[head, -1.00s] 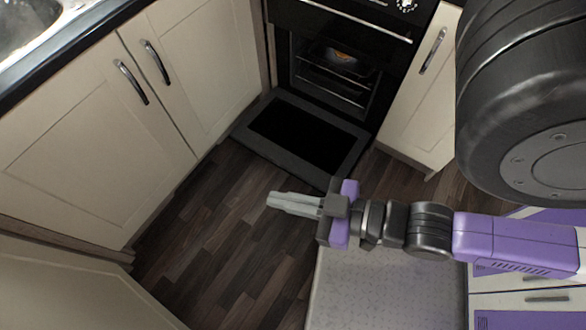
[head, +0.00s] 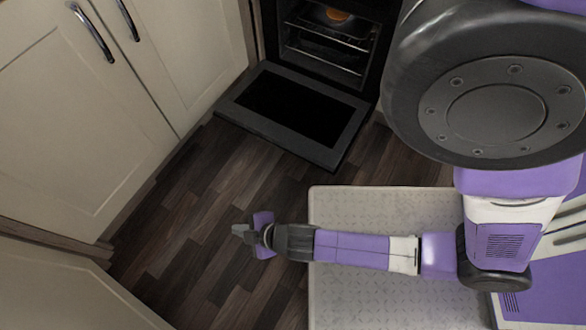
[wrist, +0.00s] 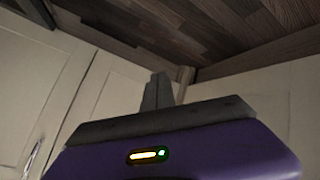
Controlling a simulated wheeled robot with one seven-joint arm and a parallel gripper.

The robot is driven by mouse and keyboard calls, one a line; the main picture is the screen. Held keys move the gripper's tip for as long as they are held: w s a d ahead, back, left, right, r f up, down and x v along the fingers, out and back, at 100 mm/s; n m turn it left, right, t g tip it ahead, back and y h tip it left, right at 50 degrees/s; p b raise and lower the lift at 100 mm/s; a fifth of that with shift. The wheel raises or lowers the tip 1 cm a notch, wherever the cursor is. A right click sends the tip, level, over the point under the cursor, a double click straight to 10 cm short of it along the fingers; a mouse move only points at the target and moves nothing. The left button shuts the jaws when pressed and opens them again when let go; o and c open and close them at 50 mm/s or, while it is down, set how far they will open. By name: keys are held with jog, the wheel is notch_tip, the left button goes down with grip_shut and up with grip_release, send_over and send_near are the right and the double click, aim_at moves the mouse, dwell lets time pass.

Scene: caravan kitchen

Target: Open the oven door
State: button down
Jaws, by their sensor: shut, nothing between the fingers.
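The oven door (head: 235,112) hangs folded down, open, low over the wooden floor in the head view. Its dark glass panel faces up. The oven cavity (head: 330,45) behind it is exposed, with wire racks and an orange-brown item inside. My gripper (head: 238,230) is out over the floor, in front of and below the door in the picture, well apart from it. It points left toward the cabinets. In the wrist view my gripper's fingers (wrist: 157,92) are together and empty, with cabinet fronts and floor beyond them. The oven is not in the wrist view.
Cream cabinets (head: 75,100) with metal handles (head: 92,33) line the left side. Another cream panel (head: 70,290) is at the lower left. The dark wooden floor (head: 190,215) between the cabinets and my base is clear.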

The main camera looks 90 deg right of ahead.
jog(key=d+f+n+g+h+b, duration=0.2)
jog(key=d+f+g+b, duration=0.3)
jog(key=f, duration=0.6)
jog(key=d+f+n+g+h+b, duration=0.1)
jog(key=d+f+n+g+b, duration=0.15)
jog(key=d+f, duration=0.7)
jog(key=s+d+f+n+g+h+b, duration=0.2)
jog(key=s+d+f+g+h+b, duration=0.15)
jog(key=s+d, duration=0.5)
jog(key=s+d+f+n+g+h+b, duration=0.25)
jog(key=s+d+g+b, duration=0.25)
jog(key=s+d, duration=0.3)
jog(key=shift+w+d+r, duration=0.15)
jog(key=shift+d+r, duration=0.15)
jog(key=shift+r, duration=0.5)
jog(key=shift+w+d+r, duration=0.2)
jog(key=shift+d+r, duration=0.05)
jog(key=shift+r, duration=0.5)
jog(key=shift+w+d+r, duration=0.15)
jog(key=shift+d+r, duration=0.15)
jog(key=shift+r, duration=0.5)
